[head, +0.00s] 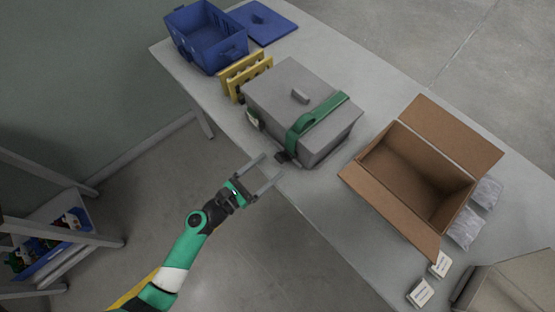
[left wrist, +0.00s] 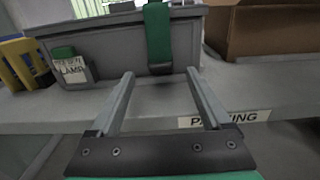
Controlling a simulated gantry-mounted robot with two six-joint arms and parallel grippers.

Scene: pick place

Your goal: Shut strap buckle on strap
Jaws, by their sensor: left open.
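A grey lidded box (head: 292,102) sits on the table with a green strap (head: 318,116) over its lid. The strap hangs down the box's front side, and a dark piece, possibly the buckle (head: 283,157), shows at its lower end. In the left wrist view the green strap (left wrist: 158,35) hangs straight ahead, with a dark end just above the table top. My left gripper (head: 267,172) is open and empty at the table's front edge, short of the strap and apart from it. It also shows in the left wrist view (left wrist: 160,82). My right gripper is not in view.
An open cardboard box (head: 415,165) stands right of the grey box. A yellow rack (head: 244,72) and a blue crate (head: 207,38) stand to its left. The table edge carries a label (left wrist: 222,119).

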